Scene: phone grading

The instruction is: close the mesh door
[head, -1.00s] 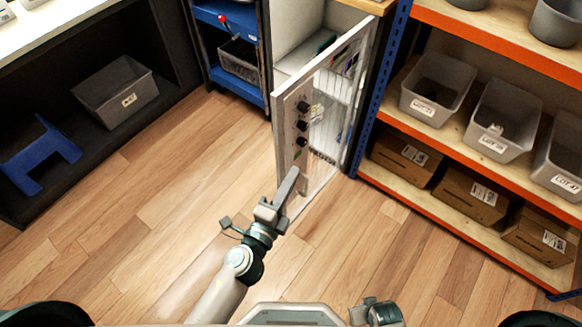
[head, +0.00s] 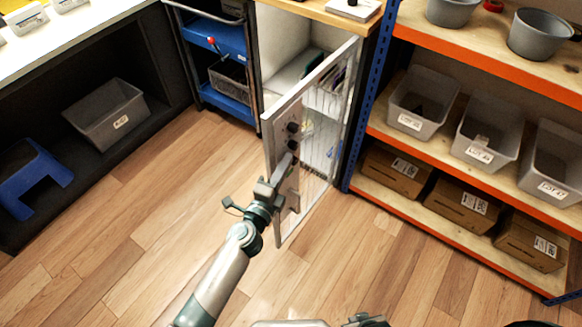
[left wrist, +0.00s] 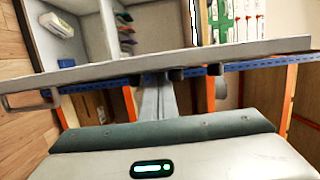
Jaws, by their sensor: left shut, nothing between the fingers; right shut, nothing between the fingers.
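The mesh door (head: 312,168) stands partly open in front of the cabinet (head: 291,80), its far side beside the blue shelf post. It has a pale frame, dark knobs and a handle (head: 291,203) low on the face towards me. In the left wrist view the door (left wrist: 190,62) crosses as a long bar, with the handle (left wrist: 28,101) at the left. My left gripper (head: 287,161) is shut and empty, its tips at the door's knob side; I cannot tell whether they touch. My right gripper's fingers are not visible.
An orange and blue rack (head: 470,55) with grey bins and cardboard boxes stands close on the right. A blue trolley (head: 213,37) is left of the cabinet. A blue stool (head: 38,175) and grey bin (head: 106,112) sit further left. The wooden floor (head: 130,225) is clear.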

